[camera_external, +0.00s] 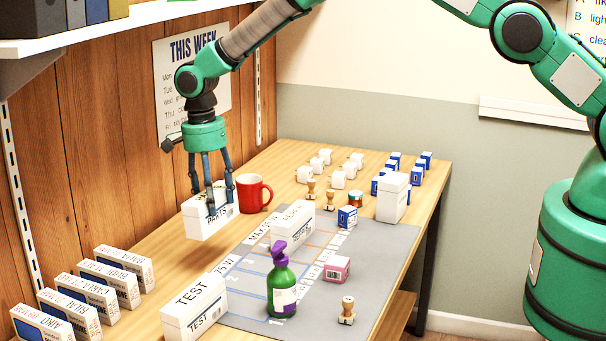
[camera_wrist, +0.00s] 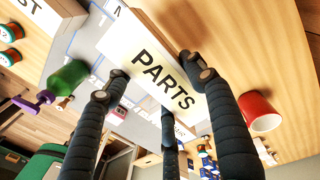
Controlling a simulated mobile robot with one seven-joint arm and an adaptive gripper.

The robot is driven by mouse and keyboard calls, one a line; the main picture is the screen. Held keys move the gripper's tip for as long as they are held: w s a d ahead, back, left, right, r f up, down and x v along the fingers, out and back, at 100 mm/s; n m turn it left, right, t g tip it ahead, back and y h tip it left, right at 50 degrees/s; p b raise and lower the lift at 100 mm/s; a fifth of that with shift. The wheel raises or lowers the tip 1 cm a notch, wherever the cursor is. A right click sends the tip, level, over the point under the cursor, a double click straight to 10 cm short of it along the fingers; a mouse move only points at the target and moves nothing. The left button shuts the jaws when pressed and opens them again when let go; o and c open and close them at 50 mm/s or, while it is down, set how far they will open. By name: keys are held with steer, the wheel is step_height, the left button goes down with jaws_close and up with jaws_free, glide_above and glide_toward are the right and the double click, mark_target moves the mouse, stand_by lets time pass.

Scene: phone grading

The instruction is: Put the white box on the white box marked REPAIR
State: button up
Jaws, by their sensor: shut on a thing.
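My gripper (camera_external: 215,203) is shut on a white box marked PARTS (camera_external: 198,222), at the wall side of the table, left of the red mug. In the wrist view the fingers of my gripper (camera_wrist: 160,80) close around the PARTS box (camera_wrist: 150,55). I cannot tell whether its underside touches the table. A white box with lettering too small to read (camera_external: 293,232) stands on the grey mat. A white box marked TEST (camera_external: 190,308) stands at the near edge. A taller white box (camera_external: 393,198) stands at the right. I cannot make out the word REPAIR on any box.
The red mug (camera_external: 252,193) is close to my gripper. A green bottle with a purple top (camera_external: 282,285), a pink box (camera_external: 337,269) and a wooden stamp (camera_external: 347,312) stand on the grey mat (camera_external: 385,255). Several small white boxes (camera_external: 338,180) stand at the back.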

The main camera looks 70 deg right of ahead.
steer(key=s+d+r+p, duration=0.1)
steer(key=s+d, duration=0.4)
steer(key=s, duration=0.5)
steer(key=s+d+r+p, duration=0.1)
steer(key=s+d, duration=0.4)
steer(key=s, duration=0.5)
steer(key=s+d+r+t+p, duration=0.1)
steer(key=s+d, duration=0.3)
steer(key=s, duration=0.5)
steer(key=shift+s+d+r+n+p, duration=0.3)
steer(key=shift+s+d+p, duration=0.1)
steer(key=shift+p, duration=0.05)
steer(key=p, duration=0.1)
glide_above(297, 214)
steer(key=shift+d+f, duration=0.1)
steer(key=shift+f, duration=0.65)
steer(key=shift+f, duration=1.75)
steer(key=shift+f, duration=0.15)
